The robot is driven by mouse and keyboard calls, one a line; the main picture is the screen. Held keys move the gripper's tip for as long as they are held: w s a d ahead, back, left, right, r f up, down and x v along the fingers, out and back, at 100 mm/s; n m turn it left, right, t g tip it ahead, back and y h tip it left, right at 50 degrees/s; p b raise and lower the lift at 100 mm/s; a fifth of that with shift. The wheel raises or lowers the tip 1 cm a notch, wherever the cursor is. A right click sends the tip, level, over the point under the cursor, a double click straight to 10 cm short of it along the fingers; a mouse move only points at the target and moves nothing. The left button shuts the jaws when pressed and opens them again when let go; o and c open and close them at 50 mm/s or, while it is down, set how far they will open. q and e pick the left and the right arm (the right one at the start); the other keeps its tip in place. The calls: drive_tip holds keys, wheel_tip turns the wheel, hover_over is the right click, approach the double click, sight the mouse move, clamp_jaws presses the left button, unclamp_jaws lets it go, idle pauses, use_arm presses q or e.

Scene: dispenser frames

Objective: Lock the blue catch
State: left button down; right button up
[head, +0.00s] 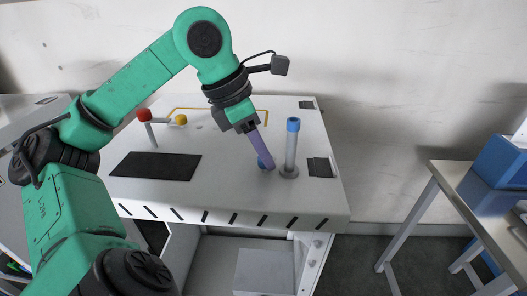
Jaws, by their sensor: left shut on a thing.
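My left gripper (265,166) reaches down from above with its long purple fingers. Just right of the fingers, a grey post with a blue top (293,125) stands upright in a round grey base. My right gripper is out of view.
A red-knobbed lever (144,115) and a yellow knob (181,119) are at the back left of the top. A black mat (156,166) lies in front of them. A table (475,200) with a blue bin (500,162) stands at the right, across a floor gap.

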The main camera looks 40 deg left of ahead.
use_arm(q)
drive_tip(key=m, duration=0.1)
drive_tip(key=m+h+p, duration=0.1)
drive_tip(key=shift+r+m+g, duration=0.2)
drive_tip(key=shift+m+g, duration=0.1)
drive_tip(key=shift+m, duration=0.1)
drive_tip(key=shift+m+p, duration=0.65)
drive_tip(key=shift+m, duration=0.25)
drive_tip(key=m+g+p, duration=0.1)
drive_tip(key=m+p, duration=0.2)
drive_tip(key=p, duration=0.1)
drive_tip(key=m+g+h+p, duration=0.1)
drive_tip(key=m+g+p, duration=0.1)
drive_tip(key=m+p, duration=0.1)
drive_tip(key=shift+w+a+r+m+p, duration=0.1)
drive_tip(key=shift+w+r+m+p, duration=0.1)
drive_tip(key=shift+m+p, duration=0.3)
drive_tip(key=shift+f+m+p, duration=0.2)
drive_tip(key=shift+m+p, duration=0.3)
drive_tip(key=shift+p, duration=0.4)
drive_tip(key=shift+f+g, duration=0.1)
drive_tip(key=shift+g, duration=0.2)
drive_tip(key=shift+m, duration=0.3)
drive_tip(key=c, duration=0.6)
unclamp_jaws()
drive_tip(key=shift+f, duration=0.1)
drive_tip(key=shift+o, duration=0.2)
